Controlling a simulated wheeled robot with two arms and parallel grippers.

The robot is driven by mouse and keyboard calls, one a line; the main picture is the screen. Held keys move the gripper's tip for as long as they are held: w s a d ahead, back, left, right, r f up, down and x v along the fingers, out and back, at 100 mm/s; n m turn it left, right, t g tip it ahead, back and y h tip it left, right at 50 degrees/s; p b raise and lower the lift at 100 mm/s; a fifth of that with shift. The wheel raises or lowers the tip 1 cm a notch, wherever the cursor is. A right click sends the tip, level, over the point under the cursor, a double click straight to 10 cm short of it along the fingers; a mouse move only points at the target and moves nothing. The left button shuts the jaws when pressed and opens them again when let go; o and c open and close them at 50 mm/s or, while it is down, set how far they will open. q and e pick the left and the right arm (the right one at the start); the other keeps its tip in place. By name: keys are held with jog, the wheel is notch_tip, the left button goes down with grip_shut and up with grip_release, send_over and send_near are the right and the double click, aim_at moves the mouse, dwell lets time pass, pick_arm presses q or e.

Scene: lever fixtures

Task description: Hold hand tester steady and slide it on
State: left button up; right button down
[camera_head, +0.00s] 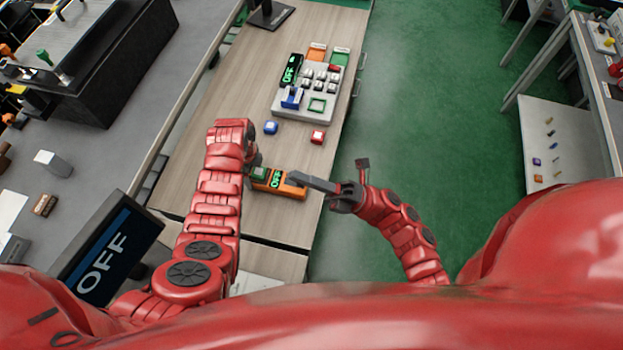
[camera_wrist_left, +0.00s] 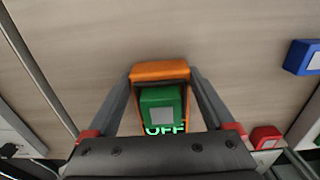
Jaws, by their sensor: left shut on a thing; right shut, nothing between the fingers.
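The hand tester (camera_head: 278,183) is an orange box with a green slider block and a lit green OFF display. It lies over the wooden table near my side. In the left wrist view the tester (camera_wrist_left: 160,72) sits between the two fingers of my left gripper (camera_wrist_left: 162,85), which is shut on its sides. The green slider (camera_wrist_left: 161,104) and part of the OFF text show there. In the head view my left arm hides most of that gripper. My right gripper (camera_head: 301,179) is shut and empty, its tip close to the tester's right end; contact is unclear.
A grey button panel (camera_head: 318,112) with an OFF screen stands farther up the table. A blue cube (camera_head: 270,127) and a red cube (camera_head: 318,137) lie between it and the tester. A monitor (camera_head: 100,255) at lower left reads OFF. Green floor (camera_head: 430,90) lies right of the table.

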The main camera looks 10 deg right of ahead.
jog(key=w+d+f+n+g+h, duration=0.1)
jog(key=w+d+f+n+h, duration=0.1)
jog(key=f+n+h, duration=0.45)
jog(key=w+d+f+n+g+h, duration=0.1)
jog(key=w+f+n+h, duration=0.15)
jog(key=f, duration=0.65)
jog(key=w+d+f+n+h, duration=0.2)
jog(key=d+f+h, duration=0.1)
jog(key=d, duration=0.2)
jog(key=w+d+f+n+h, duration=0.1)
jog(key=d+f+n+h, duration=0.1)
jog(key=d, duration=0.4)
jog(key=shift+w+d+f+n+h, duration=0.3)
jog(key=shift+w+f+n+h, duration=0.1)
jog(key=shift+h, duration=0.4)
jog(key=shift+a, duration=0.1)
jog(key=x, duration=0.4)
jog(key=r+x, duration=0.1)
jog(key=x, duration=0.3)
jog(key=a+x, duration=0.1)
jog(key=x, duration=0.3)
jog(key=shift+w+r, duration=0.2)
jog(key=shift+w+a, duration=0.3)
jog(key=shift+a, duration=0.35)
